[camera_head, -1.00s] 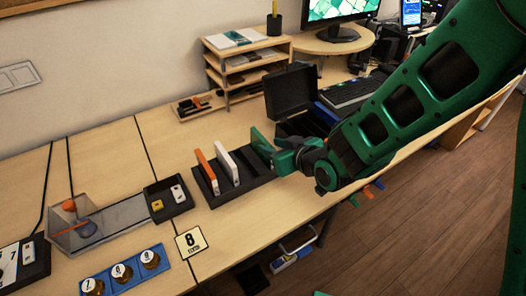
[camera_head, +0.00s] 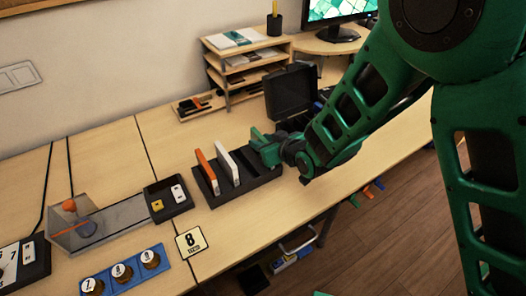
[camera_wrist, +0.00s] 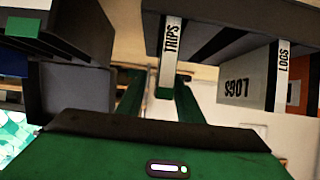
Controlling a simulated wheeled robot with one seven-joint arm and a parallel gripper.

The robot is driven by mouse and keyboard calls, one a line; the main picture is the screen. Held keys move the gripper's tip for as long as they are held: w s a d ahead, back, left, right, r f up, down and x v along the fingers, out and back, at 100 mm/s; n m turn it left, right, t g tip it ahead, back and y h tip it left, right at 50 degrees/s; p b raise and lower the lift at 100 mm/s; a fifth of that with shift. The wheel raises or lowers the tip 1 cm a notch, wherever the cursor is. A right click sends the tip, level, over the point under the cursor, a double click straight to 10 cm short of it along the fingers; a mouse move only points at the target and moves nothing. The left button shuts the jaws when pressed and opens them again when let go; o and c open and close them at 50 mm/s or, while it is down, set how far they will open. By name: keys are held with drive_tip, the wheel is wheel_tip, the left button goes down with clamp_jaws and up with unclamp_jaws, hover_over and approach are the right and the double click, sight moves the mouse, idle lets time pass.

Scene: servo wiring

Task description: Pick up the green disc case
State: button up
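The green disc case (camera_head: 257,134) stands upright at the right part of a dark slotted rack (camera_head: 243,187), partly hidden by my gripper (camera_head: 266,147). In the wrist view a case with a white spine marked TRIPS (camera_wrist: 172,38) and a green end hangs in the picture between my two green fingers (camera_wrist: 158,80). The fingers are spread, with a visible gap beside the case. Contact cannot be made out. A white case (camera_head: 227,166) marked LOGS in the wrist view (camera_wrist: 247,90) and an orange case (camera_head: 206,171) stand farther left in the rack.
An open black box (camera_head: 291,92) stands behind my gripper. A wooden shelf (camera_head: 228,80) is at the back. A small dark tray (camera_head: 168,199), a number 8 card (camera_head: 191,242) and a blue holder (camera_head: 124,272) lie to the left. The table's front edge is close.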

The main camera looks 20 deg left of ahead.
clamp_jaws()
drive_tip(key=shift+r, duration=0.1)
